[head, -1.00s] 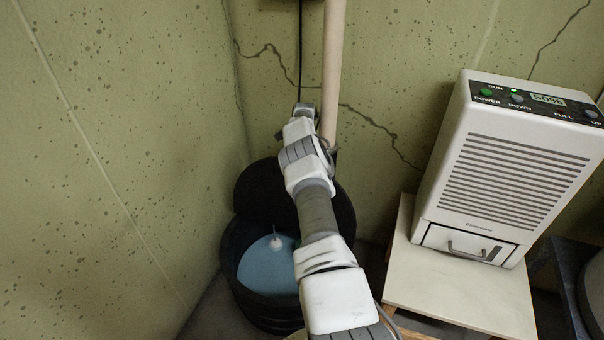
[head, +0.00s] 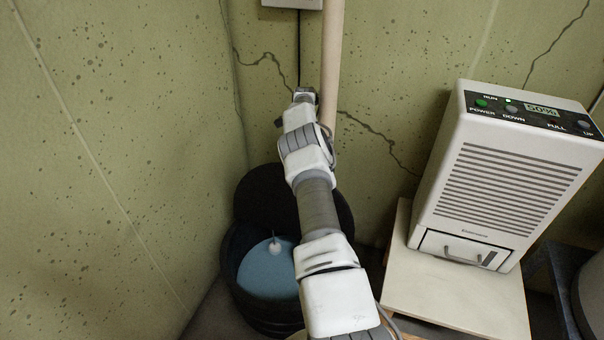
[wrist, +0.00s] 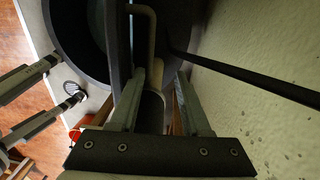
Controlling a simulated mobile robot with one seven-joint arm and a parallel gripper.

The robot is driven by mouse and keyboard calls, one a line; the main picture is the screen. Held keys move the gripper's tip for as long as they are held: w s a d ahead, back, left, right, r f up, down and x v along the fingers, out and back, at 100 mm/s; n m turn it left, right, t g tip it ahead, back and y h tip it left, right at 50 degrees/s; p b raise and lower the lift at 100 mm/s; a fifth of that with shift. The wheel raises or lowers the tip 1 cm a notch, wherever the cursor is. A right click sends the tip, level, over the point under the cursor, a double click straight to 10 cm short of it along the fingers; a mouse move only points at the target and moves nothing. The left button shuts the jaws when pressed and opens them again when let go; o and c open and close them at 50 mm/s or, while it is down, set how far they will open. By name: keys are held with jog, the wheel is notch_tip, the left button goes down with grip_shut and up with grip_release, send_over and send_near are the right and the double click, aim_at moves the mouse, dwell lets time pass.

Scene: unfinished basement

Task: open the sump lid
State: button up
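The sump basin (head: 234,277) is a black round tub on the floor in the corner, with blue water and a small white fitting inside. Its round black lid (head: 262,190) stands raised at the back of the basin, near the wall; my arm covers part of it. In the wrist view a dark plate edge (wrist: 119,50), apparently the lid, runs beside my fingers. My gripper (wrist: 161,75) has its two fingers apart. A pale bent bar (wrist: 150,32) lies just beyond the fingertips; I cannot tell whether it is touched.
A white dehumidifier (head: 505,185) stands on a low pale table (head: 455,305) at the right. A cracked green wall is close on the left.

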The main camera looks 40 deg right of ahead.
notch_tip(320, 180, up, 10)
jog(key=p, duration=0.2)
jog(key=shift+w+p, duration=0.2)
jog(key=shift+p, duration=0.2)
jog(key=shift+f, duration=0.1)
